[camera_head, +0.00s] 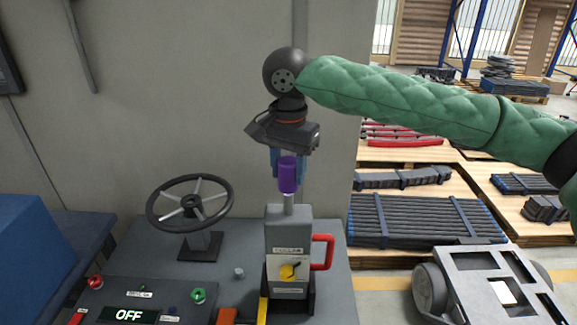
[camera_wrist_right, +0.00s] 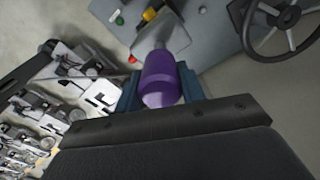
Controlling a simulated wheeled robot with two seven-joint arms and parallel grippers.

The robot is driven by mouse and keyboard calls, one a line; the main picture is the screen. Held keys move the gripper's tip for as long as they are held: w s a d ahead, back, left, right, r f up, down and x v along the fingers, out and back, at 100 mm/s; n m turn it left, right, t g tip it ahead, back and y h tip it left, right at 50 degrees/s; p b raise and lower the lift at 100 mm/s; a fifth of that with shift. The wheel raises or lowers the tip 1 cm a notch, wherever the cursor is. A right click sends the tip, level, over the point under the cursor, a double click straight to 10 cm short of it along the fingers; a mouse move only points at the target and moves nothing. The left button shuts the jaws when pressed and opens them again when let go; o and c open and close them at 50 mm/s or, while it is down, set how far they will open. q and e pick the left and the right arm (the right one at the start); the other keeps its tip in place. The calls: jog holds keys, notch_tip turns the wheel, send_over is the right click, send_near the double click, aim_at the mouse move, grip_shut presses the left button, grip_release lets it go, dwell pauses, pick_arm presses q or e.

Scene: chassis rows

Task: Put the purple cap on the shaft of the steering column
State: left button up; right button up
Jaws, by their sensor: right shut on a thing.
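The purple cap (camera_head: 288,178) is upright, held between the blue fingers of my right gripper (camera_head: 282,166). It is directly over the silver shaft (camera_head: 289,203) of the grey column (camera_head: 289,240), in line with it in the head view. The cap's lower edge meets the visible shaft there; I cannot tell how far it sits over it. My left gripper is not in view.
A black steering wheel (camera_head: 190,204) stands left of the column on the grey console (camera_head: 235,262). A red handle (camera_head: 323,252) juts from the column's right side, and a yellow knob (camera_head: 288,272) is on its front. A small peg (camera_head: 239,273) stands on the console.

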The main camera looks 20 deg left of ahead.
aim_at(288, 185)
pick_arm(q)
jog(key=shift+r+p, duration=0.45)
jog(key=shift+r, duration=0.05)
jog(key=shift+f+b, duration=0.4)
pick_arm(e)
jog(key=shift+f, duration=3.4)
jog(key=o, duration=1)
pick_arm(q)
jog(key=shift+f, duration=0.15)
pick_arm(e)
jog(key=shift+r+b, duration=0.55)
jog(key=shift+r, duration=0.75)
notch_tip(288, 185, up, 4)
jog(key=shift+f+b, duration=0.15)
jog(key=shift+b, duration=0.55)
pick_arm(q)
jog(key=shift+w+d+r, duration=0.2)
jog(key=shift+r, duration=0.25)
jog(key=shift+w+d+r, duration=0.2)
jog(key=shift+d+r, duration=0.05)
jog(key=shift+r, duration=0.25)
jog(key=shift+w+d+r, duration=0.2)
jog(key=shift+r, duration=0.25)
pick_arm(e)
jog(key=shift+r, duration=0.75)
